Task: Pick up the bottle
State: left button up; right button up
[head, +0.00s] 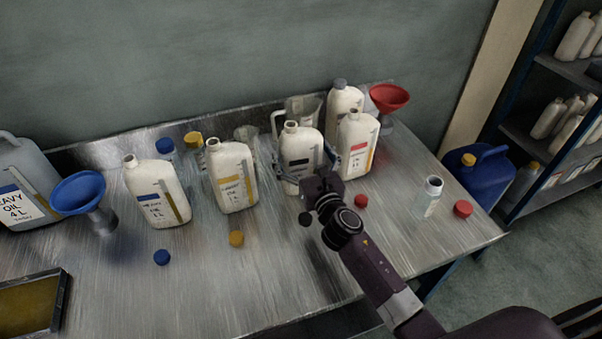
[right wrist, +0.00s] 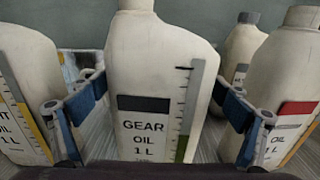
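The white gear oil bottle (head: 299,160) stands upright on the metal table, uncapped, with a black label band. In the right wrist view the gear oil bottle (right wrist: 150,110) fills the middle, with a scale strip on its right side. My right gripper (head: 309,167) is in front of it at body height. The right gripper's blue-padded fingers (right wrist: 163,105) are spread, one on each side of the bottle. The fingertips are very close to its sides; whether they touch I cannot tell. My left gripper is not in view.
A red-labelled bottle (head: 357,144) stands close on the right, a yellow-labelled bottle (head: 232,178) on the left. A grey-capped bottle (head: 343,105) and clear jug (head: 303,108) are behind. A red cap (head: 361,201) and yellow cap (head: 236,239) lie in front.

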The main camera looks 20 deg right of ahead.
jog(key=c, duration=1.8)
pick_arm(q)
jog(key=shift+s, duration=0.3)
pick_arm(e)
jog(key=shift+r, duration=0.1)
jog(key=shift+r, duration=0.15)
